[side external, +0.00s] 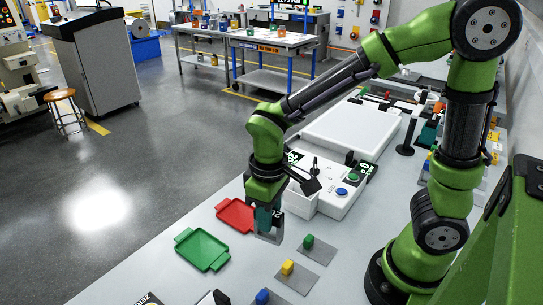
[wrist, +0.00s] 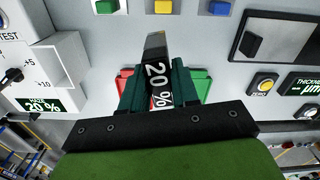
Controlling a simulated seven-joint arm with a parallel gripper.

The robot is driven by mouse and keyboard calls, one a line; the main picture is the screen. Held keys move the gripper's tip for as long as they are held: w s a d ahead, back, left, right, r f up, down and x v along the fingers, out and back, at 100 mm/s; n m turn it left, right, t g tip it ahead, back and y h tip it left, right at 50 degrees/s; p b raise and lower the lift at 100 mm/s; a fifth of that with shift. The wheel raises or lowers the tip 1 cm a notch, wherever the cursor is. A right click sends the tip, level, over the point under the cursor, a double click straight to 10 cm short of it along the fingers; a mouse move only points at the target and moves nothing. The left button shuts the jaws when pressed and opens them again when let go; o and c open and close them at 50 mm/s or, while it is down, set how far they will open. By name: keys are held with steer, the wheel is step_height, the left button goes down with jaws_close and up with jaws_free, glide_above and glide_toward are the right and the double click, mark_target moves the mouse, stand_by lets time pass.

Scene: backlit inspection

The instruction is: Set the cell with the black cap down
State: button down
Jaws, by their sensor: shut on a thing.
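My gripper (side external: 268,222) points down over the pale bench and is shut on a cell. The cell (side external: 269,238) shows as a small grey piece below the fingers. In the wrist view the cell (wrist: 156,62) is between my dark green fingers, with a grey end and a black part marked "20 %". I cannot tell whether it touches the bench. A red tray (side external: 236,214) lies just left of my gripper and a green tray (side external: 202,249) lies farther left and nearer. Both trays show partly behind my fingers in the wrist view, red (wrist: 124,84) and green (wrist: 202,84).
Green (side external: 308,241), yellow (side external: 288,267) and blue (side external: 262,297) blocks stand on grey plates at the near side. A white instrument (side external: 325,200) with coloured buttons stands right behind my gripper. Bare bench lies between the green tray and the blocks.

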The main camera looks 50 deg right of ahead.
steer(key=a+f, duration=0.1)
steer(key=a, duration=0.1)
steer(key=m, duration=0.2)
glide_toward(202, 249)
steer(key=shift+a+f, duration=0.1)
steer(key=shift+f, duration=0.9)
steer(key=shift+f, duration=0.1)
steer(key=c, duration=0.8)
jaws_free()
steer(key=shift+c, duration=0.2)
